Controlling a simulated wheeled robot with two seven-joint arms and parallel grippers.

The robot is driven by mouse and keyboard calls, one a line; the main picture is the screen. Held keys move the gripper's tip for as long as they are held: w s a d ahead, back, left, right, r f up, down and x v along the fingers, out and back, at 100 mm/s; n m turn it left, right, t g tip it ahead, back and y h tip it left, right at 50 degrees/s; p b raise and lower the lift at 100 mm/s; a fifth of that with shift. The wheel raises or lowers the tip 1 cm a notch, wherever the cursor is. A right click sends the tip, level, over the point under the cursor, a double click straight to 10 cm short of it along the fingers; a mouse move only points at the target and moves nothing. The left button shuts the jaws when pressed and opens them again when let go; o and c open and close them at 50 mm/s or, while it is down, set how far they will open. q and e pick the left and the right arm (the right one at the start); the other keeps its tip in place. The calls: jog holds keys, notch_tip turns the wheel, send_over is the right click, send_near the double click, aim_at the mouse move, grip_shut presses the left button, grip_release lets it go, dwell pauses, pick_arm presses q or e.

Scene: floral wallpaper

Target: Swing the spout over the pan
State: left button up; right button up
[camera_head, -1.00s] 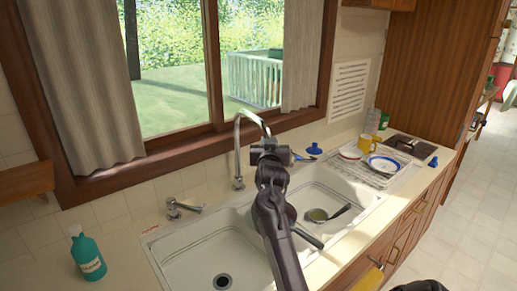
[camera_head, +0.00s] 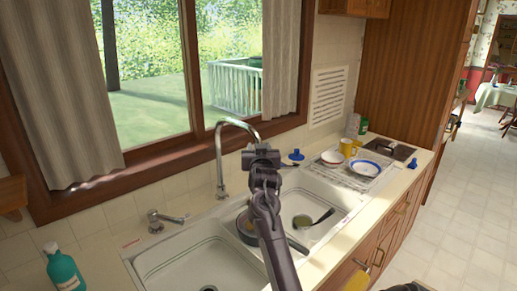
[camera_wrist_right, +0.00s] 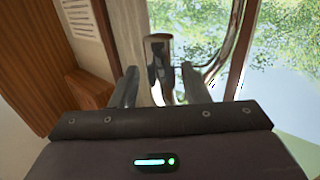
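The chrome spout (camera_head: 219,160) rises behind the sink and arches forward, its outlet end above my right gripper (camera_head: 262,157). In the right wrist view the spout's end (camera_wrist_right: 158,48) stands between the two spread fingers of the right gripper (camera_wrist_right: 158,88), with gaps seen on both sides. The pan (camera_head: 246,232) sits low at the sink's middle, around the divider. My right arm hides part of it, and its dark handle (camera_head: 298,246) shows right of the arm. The spout's outlet appears roughly above the pan's far side; exact alignment is unclear. My left gripper is not in view.
A faucet lever (camera_head: 168,219) and a teal bottle (camera_head: 64,268) are on the left. A dish rack (camera_head: 352,178) with plates stands right. The window is behind the spout.

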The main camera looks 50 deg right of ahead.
jog(key=shift+s+a+b, duration=0.3)
jog(key=shift+s+a, duration=0.05)
jog(key=shift+a, duration=0.15)
jog(key=b+v, duration=0.2)
jog(key=v, duration=0.4)
jog(key=shift+s, duration=0.25)
jog(key=shift+a, duration=0.15)
